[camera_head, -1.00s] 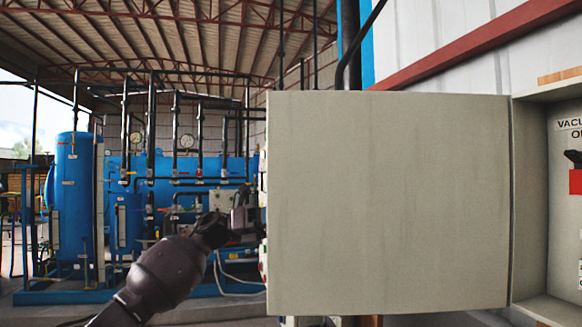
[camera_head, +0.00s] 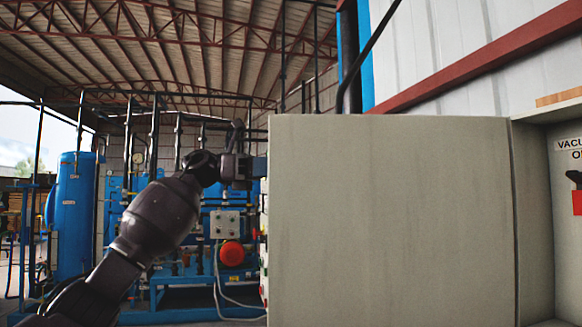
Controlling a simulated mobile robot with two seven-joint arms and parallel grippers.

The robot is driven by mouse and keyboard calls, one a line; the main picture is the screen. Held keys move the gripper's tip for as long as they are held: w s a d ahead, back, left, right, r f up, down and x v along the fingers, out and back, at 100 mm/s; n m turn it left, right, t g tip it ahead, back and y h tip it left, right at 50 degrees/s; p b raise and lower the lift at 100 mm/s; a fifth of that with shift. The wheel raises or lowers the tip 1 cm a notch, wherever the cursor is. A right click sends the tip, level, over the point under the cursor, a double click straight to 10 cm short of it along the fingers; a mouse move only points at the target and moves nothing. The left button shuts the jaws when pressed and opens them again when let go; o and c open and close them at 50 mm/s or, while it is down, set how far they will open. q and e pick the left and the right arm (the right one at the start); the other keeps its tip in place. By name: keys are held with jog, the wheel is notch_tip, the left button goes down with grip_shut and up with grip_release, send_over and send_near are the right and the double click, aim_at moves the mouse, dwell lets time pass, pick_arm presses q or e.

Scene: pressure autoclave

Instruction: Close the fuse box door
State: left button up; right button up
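The fuse box door (camera_head: 392,220) is a large beige-grey panel that stands open at the centre right, hinged along its right edge to the box. The fuse box (camera_head: 535,220) shows at the far right, its interior partly in view with a label and a red switch. My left gripper (camera_head: 258,167) is at the door's left edge, at its upper part. Its fingertips are at or behind that edge; whether they touch it or are open cannot be seen. Small coloured buttons show along the door's left edge. My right gripper is not in view.
A blue tank (camera_head: 74,215) and blue piping machinery stand in the background at left. A grey control box (camera_head: 225,224) and a red round part (camera_head: 232,254) show behind my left arm. A dark cable runs above the door.

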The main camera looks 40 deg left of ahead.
aim_at(291, 168)
pick_arm(q)
jog(key=shift+x, duration=2.15)
grip_shut()
